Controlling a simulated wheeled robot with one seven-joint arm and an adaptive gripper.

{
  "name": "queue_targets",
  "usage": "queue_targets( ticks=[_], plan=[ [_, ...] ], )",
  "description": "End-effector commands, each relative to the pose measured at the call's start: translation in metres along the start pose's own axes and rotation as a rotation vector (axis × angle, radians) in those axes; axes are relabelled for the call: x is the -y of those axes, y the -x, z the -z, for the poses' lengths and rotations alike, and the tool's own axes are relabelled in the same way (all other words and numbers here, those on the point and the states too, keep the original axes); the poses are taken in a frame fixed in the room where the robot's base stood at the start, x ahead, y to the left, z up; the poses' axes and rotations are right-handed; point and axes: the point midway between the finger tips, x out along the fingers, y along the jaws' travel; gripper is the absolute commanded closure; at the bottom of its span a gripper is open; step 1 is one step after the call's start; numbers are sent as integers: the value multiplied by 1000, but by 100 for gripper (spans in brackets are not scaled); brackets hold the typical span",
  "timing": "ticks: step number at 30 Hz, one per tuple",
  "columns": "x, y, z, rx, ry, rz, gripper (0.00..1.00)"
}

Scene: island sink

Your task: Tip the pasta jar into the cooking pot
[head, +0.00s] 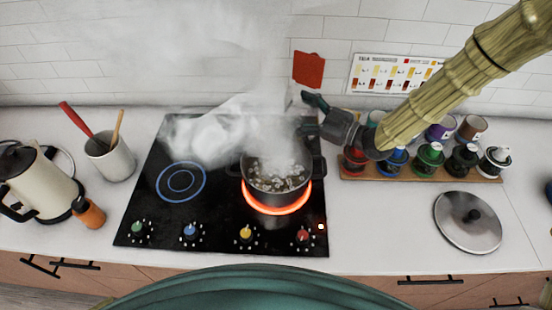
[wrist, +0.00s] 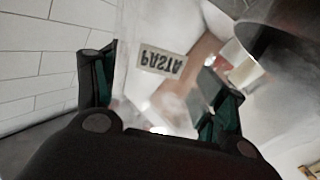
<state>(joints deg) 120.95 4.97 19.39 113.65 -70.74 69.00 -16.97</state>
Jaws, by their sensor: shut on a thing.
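The dark cooking pot (head: 275,196) stands on the glowing right burner, with bubbling water inside and steam rising. My gripper (head: 312,112) is above and behind the pot's right side. In the wrist view, my gripper (wrist: 168,88) is shut on the clear pasta jar (wrist: 145,92), whose PASTA label appears upside down. In the head view, steam blurs the jar, and its outline and exact tilt cannot be told. A dark metal rim, likely the pot's, shows at the wrist view's upper right (wrist: 262,32).
A spice rack (head: 425,174) with several jars stands right of the pot, under my arm. A pot lid (head: 468,222) lies on the right counter. A utensil crock (head: 112,160) and a cream kettle (head: 40,185) stand at left. The left burner (head: 181,182) is empty.

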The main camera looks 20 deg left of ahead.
Motion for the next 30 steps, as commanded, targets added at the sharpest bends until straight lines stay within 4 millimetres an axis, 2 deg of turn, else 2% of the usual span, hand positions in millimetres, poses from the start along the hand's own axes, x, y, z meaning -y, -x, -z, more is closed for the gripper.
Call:
queue_targets(
  ticks=[1, 12, 21, 30],
  plan=[
    [-6, 1, 12, -2, -26, -4, 73],
    [-24, 8, 38, 0, -236, -10, 73],
    [-29, 11, 46, 1, -323, -14, 73],
    [-29, 11, 46, 1, -331, -14, 73]
  ],
)
